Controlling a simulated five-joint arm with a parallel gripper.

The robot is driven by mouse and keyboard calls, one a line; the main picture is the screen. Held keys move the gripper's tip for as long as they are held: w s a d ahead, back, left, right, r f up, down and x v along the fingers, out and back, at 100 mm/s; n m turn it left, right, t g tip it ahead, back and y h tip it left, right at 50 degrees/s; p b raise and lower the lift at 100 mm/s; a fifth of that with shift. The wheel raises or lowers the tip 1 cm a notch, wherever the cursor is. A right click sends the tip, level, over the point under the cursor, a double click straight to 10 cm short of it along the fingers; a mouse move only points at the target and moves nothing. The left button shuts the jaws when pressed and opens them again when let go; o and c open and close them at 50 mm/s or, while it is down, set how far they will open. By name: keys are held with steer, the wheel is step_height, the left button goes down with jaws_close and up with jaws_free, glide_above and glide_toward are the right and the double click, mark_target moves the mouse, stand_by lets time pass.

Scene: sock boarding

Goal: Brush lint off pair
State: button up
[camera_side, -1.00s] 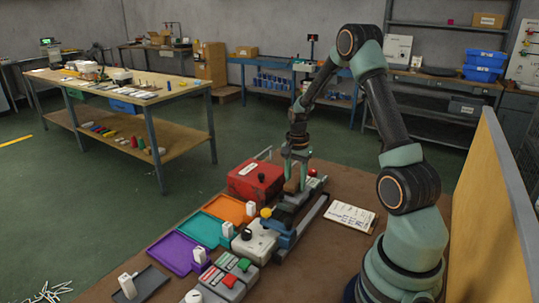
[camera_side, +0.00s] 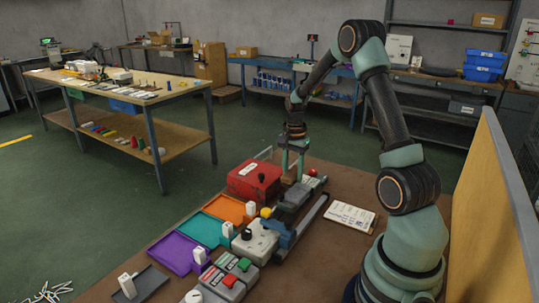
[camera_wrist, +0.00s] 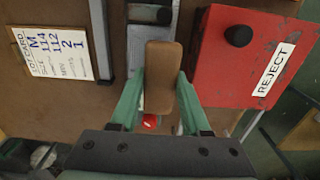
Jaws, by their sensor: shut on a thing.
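My gripper (camera_side: 293,157) is shut on a brown, rounded block (camera_wrist: 163,72), which seems to be the lint brush. The block stands between the green fingers in the wrist view, and its underside is hidden. In the side view it is beside the red box, near the far end of the work strip. A dark grey, flat-looking piece (camera_side: 291,198) lies just nearer the camera than the brush. It may be the sock pair, but I cannot tell. A grey strip (camera_wrist: 150,20) shows beyond the brush in the wrist view.
A red REJECT box (camera_side: 254,183) with a black knob stands close beside my gripper. A lot card (camera_side: 351,217) lies to the right. Orange (camera_side: 230,209), teal (camera_side: 202,229) and purple (camera_side: 173,252) trays line the left. A grey unit with a black knob (camera_side: 247,234) stands nearer.

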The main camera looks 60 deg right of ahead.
steer(key=shift+r, duration=2.7)
